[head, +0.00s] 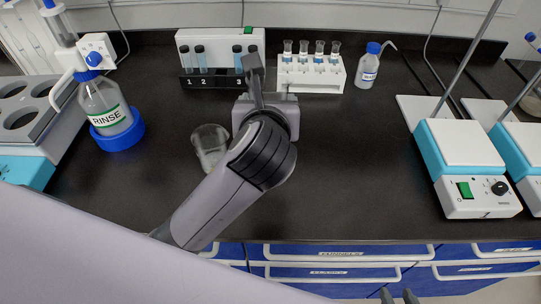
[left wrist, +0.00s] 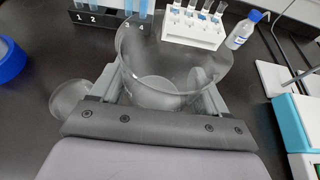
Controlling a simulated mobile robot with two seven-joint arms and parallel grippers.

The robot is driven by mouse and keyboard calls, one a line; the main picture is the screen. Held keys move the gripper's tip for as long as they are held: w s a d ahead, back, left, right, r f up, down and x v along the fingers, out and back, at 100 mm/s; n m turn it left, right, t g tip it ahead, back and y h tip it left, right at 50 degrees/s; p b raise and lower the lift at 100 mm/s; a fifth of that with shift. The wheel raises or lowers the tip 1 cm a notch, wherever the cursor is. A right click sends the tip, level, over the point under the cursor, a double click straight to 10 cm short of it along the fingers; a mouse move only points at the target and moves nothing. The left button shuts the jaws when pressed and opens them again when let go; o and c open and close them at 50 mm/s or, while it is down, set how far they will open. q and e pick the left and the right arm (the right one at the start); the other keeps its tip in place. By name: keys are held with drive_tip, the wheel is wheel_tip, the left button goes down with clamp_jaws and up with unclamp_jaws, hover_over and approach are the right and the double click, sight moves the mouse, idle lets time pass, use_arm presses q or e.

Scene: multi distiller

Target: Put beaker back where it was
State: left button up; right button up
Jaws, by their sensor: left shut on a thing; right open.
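My left gripper (left wrist: 160,88) is shut on a clear glass beaker (left wrist: 172,56), one finger on each side of it in the left wrist view. The beaker looks upright, and I cannot tell whether its base touches the counter. In the head view my left arm reaches over the counter and hides this beaker. A second glass beaker (head: 210,144) stands on the counter to the left of my left gripper; it also shows in the left wrist view (left wrist: 70,98). My right gripper (head: 398,296) is open at the bottom edge of the head view, in front of the drawers.
Behind the left gripper stand a numbered tube rack (head: 222,82) and a white tube rack (head: 310,77). A small blue-capped bottle (head: 367,68) stands right of them. A rinse bottle (head: 105,103) is at left, hotplates (head: 462,146) at right. The counter's centre right is clear.

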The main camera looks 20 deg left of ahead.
use_arm(q)
wheel_tip(320, 180, down, 14)
drive_tip(key=b, duration=0.2)
drive_tip(key=shift+r+b, duration=0.25)
drive_tip(key=shift+b, duration=0.05)
drive_tip(key=shift+f, duration=0.25)
drive_tip(key=shift+r, duration=0.1)
